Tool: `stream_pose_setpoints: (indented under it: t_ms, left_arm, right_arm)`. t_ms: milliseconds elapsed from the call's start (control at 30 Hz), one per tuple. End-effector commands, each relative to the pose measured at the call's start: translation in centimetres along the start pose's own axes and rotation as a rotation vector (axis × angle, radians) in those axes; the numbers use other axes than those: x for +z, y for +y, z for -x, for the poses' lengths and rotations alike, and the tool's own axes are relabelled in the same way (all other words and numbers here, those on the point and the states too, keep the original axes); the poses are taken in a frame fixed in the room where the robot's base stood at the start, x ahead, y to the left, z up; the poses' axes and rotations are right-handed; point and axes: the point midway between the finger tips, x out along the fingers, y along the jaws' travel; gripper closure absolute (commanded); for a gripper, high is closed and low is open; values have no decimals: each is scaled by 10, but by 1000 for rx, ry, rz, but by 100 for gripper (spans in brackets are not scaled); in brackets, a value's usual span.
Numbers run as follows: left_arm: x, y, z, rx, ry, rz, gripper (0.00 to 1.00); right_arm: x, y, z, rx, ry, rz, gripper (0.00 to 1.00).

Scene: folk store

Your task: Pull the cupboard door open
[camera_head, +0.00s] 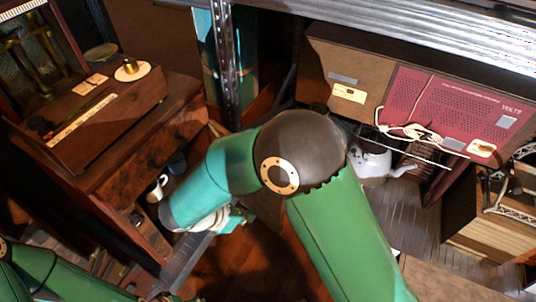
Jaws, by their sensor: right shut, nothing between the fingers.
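The brown wooden cupboard (130,155) stands at the left. Its near front has an opening where a white cup and dark blue things show. My right arm comes up from the bottom right, bends in the middle and reaches down left to the cupboard's front. My right gripper (237,216) is shut and empty there, mostly hidden by its own wrist. A grey strip (184,262) runs down left below the wrist; I cannot tell whether it belongs to the door. The door's position and any contact with it are unclear. My left arm shows at the bottom left; its fingers are out of view.
A wooden box (105,118) with a brass weight (130,67) sits on the cupboard. A grey metal post (224,65) stands behind. A maroon-backed radio (450,105) with a white cord and a white teapot (371,163) are at the right. Wooden floor shows below the wrist.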

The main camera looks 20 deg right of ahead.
Motion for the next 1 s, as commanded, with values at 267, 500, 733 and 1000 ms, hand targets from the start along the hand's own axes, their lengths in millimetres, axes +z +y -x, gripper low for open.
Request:
stream_pose_setpoints:
  t_ms: [267,500,733,1000]
  left_arm:
    - [1,8,23,0,-1,0,38]
    - [0,7,18,0,-1,0,38]
    - [0,5,15,0,-1,0,38]
    - [0,6,16,0,-1,0,38]
  right_arm:
    - [48,25,59,103,-190,74,100]
    - [53,27,27,97,-190,72,100]
    - [61,32,-19,96,-188,73,100]
    - [85,37,-51,99,-186,71,100]
